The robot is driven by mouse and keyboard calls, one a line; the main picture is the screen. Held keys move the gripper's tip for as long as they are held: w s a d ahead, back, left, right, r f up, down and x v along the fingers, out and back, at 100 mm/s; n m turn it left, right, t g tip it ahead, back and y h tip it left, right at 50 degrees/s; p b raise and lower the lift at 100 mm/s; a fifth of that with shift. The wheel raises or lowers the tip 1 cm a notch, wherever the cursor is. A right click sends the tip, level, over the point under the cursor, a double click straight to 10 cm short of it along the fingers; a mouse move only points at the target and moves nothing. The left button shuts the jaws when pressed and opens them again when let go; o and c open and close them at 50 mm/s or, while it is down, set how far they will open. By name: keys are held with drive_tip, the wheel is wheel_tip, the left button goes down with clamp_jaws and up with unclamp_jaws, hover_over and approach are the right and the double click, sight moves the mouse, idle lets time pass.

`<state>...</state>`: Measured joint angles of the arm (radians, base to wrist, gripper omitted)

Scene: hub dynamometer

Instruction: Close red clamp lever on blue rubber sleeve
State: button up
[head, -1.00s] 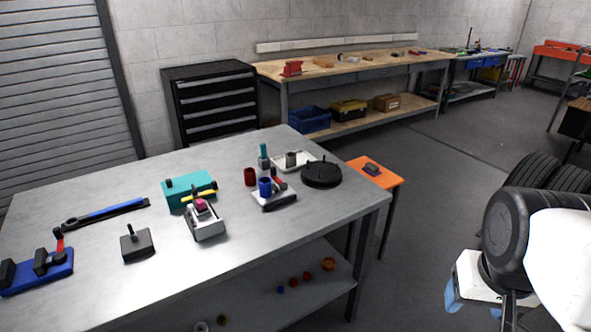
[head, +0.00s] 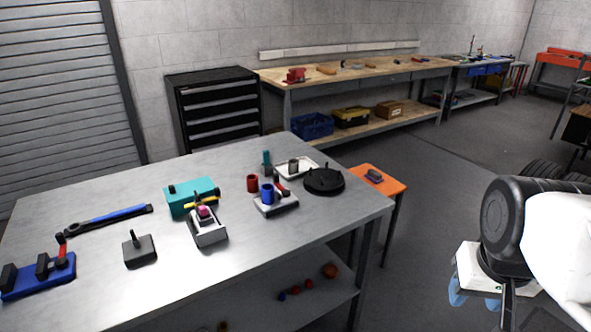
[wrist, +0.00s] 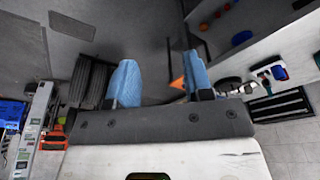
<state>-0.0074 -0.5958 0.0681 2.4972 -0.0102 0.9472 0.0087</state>
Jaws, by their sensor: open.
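A blue sleeve (head: 267,193) stands upright on a small light-grey fixture (head: 283,207) near the right end of the metal workbench. A red lever (head: 281,185) stands raised beside the sleeve on that fixture. From here I cannot tell exactly how the clamp meets the sleeve. My gripper (head: 456,290) is at the lower right of the head view, off the bench and well apart from the fixture. In the wrist view my gripper (wrist: 160,78) has its two blue fingers spread wide, with nothing between them.
A red cup (head: 252,183), a white tray (head: 313,167) and a black round plate (head: 324,181) stand close around the fixture. A grey device (head: 208,232) and a teal block (head: 190,195) are to its left. An orange stool (head: 385,184) stands beyond the bench's right end.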

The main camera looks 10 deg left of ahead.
drive_tip(key=w+a+r+n, duration=0.1)
drive_tip(key=w+a+r, duration=0.2)
drive_tip(key=w, duration=0.6)
drive_tip(key=w+a+r+n, duration=0.1)
drive_tip(key=w+a+r, duration=0.25)
drive_tip(key=w, duration=0.65)
drive_tip(key=n+g, duration=0.3)
drive_tip(key=n, duration=0.4)
hover_over(274, 175)
drive_tip(key=w, duration=0.1)
wheel_tip(274, 175, down, 20)
drive_tip(key=shift+d+f, duration=0.1)
drive_tip(key=shift+d, duration=0.05)
drive_tip(key=shift+w+a+f, duration=0.1)
drive_tip(key=shift+w+a, duration=0.05)
drive_tip(key=shift+a, duration=0.1)
drive_tip(key=shift+f, duration=0.15)
drive_tip(key=shift+f, duration=3.75)
